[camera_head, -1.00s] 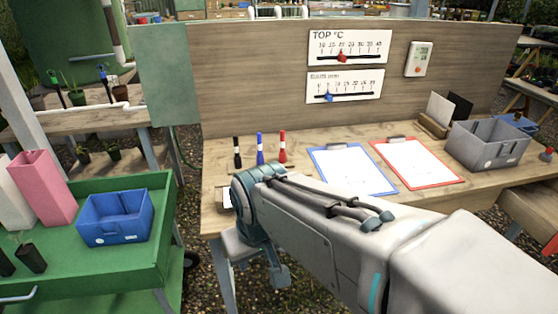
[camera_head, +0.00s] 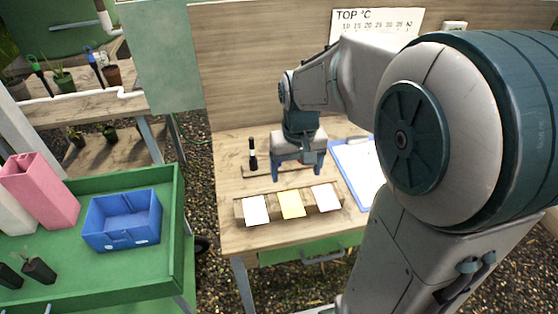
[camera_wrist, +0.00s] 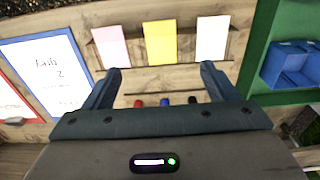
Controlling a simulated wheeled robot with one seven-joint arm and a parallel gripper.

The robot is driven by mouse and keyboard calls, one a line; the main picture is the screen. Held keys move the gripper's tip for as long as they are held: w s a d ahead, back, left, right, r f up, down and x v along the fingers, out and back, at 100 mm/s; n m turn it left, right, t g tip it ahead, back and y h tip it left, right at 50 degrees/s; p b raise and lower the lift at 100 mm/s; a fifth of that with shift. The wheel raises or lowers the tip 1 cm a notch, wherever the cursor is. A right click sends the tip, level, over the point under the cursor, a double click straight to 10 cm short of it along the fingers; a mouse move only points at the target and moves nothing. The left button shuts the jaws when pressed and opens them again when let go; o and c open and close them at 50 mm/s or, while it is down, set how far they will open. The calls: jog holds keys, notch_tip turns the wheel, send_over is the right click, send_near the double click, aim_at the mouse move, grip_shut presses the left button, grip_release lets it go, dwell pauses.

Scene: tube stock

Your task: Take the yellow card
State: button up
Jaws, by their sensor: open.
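The yellow card (camera_head: 291,204) stands in a wooden holder (camera_head: 239,212) near the front edge of the workbench, between a white card (camera_head: 256,210) on its left and a pale pinkish card (camera_head: 326,197) on its right. In the wrist view the yellow card (camera_wrist: 160,42) is in the middle, beyond and between my fingertips, with the pinkish card (camera_wrist: 111,47) left and the white card (camera_wrist: 212,38) right. My gripper (camera_head: 298,170) is open and empty, above the bench behind the cards. It touches none of them.
Markers stand behind the holder; a black one (camera_head: 253,155) shows, and my gripper hides others. A blue-edged clipboard (camera_head: 357,164) lies to the right. A green cart (camera_head: 172,215) with a blue bin (camera_head: 122,222) stands left of the bench. A wooden panel (camera_head: 250,70) rises behind.

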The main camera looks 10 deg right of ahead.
jog(key=w, duration=0.3)
jog(key=p, duration=0.2)
send_over(291, 203)
jog(key=shift+g, duration=0.3)
notch_tip(291, 203, down, 8)
jog(key=shift+f, duration=0.2)
jog(key=shift+f+p, duration=0.55)
jog(key=shift+f, duration=2.1)
jog(key=c, duration=1.1)
